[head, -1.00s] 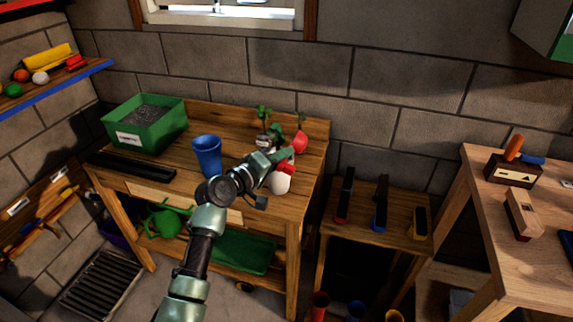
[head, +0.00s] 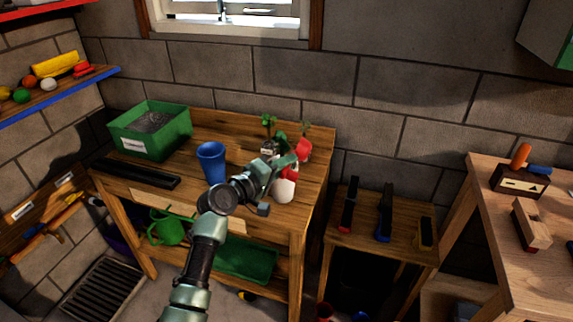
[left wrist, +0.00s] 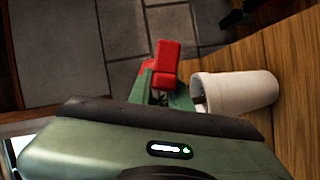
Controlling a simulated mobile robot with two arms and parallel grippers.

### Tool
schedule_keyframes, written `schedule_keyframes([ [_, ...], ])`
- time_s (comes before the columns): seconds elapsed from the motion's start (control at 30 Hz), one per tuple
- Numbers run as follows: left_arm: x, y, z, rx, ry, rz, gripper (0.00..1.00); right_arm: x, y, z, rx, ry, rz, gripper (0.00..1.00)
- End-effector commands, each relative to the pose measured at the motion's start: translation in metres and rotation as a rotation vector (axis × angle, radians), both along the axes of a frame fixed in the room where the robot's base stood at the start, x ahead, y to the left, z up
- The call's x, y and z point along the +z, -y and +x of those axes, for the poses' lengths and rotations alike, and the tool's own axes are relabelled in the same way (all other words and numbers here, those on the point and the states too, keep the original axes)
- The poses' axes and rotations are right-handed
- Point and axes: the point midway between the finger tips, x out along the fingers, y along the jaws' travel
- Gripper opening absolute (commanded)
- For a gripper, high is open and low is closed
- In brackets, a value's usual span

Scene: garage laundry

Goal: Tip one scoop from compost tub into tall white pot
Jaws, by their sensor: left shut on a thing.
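The compost tub (head: 187,127) is a green box of dark compost at the back left of the wooden bench. The tall white pot (head: 284,190) stands near the bench's right front; it also shows in the left wrist view (left wrist: 240,92). My left gripper (head: 290,160) is above and just behind the pot, shut on a red scoop (head: 303,150). In the left wrist view the scoop's red part (left wrist: 165,58) shows between the green fingers (left wrist: 162,88), beside the pot. The scoop's contents and the pot's inside cannot be made out. My right gripper is out of view.
A blue pot (head: 211,163) stands left of my left arm. A small leafy plant (head: 268,123) stands behind the gripper. A black tray (head: 135,173) lies along the bench's left front. A low stand with brushes (head: 385,215) is to the right.

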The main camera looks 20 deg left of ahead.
Motion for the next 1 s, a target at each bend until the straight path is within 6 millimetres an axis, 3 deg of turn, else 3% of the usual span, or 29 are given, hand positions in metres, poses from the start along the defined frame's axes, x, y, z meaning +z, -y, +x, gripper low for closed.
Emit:
schedule_keyframes([
  [0.63, 0.059, 0.000, 0.000, 0.000, 0.000, 0.001, 0.00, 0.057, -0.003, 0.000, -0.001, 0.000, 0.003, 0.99],
  [1.0, 0.059, 0.000, 0.000, 0.000, 0.000, 0.000, 0.00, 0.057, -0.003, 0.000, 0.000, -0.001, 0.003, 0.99],
])
